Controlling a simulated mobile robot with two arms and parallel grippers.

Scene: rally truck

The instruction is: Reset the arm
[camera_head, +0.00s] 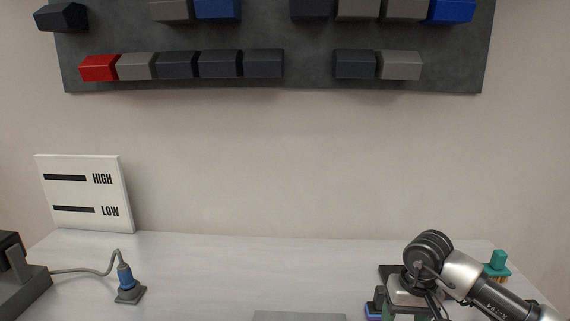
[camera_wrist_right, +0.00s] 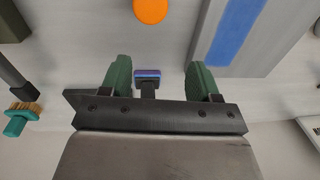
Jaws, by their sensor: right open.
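My right arm (camera_head: 470,275) reaches in from the lower right of the head view, bent over the right side of the table. My right gripper (camera_wrist_right: 160,75) shows in the wrist view with its two green fingers wide apart. It is open and holds nothing. A small dark item with a blue-purple top (camera_wrist_right: 147,74) shows between the fingers in that picture, not gripped; its distance from them is unclear. My left gripper is not in view.
A teal brush (camera_head: 497,265) stands beside my right arm. A blue plug-like tool (camera_head: 125,283) on a cable stands left. A HIGH/LOW sign (camera_head: 85,193) leans at the wall under a dark bin rack (camera_head: 310,65). An orange round thing (camera_wrist_right: 150,10) shows in the wrist view.

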